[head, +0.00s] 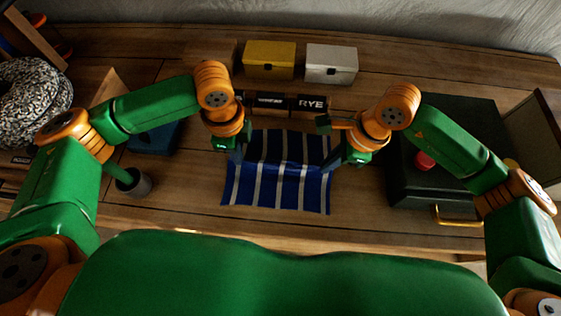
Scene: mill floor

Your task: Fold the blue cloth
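The blue cloth (272,190) with pale stripes lies on the wooden table in front of me. Its near part is flat, and a crease or raised bend runs across its middle. My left gripper (238,154) is at the cloth's left edge, around mid-length. My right gripper (337,159) is at its right edge at about the same height. The fingertips are small and dark, so I cannot tell whether either gripper pinches the cloth.
Behind the cloth lies a dark RYE-labelled item (290,103), with a yellow box (269,60) and a white box (331,64) further back. A black case (405,180) stands right. A grey cup (134,182) and a blue item (155,138) stand left. Table in front is clear.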

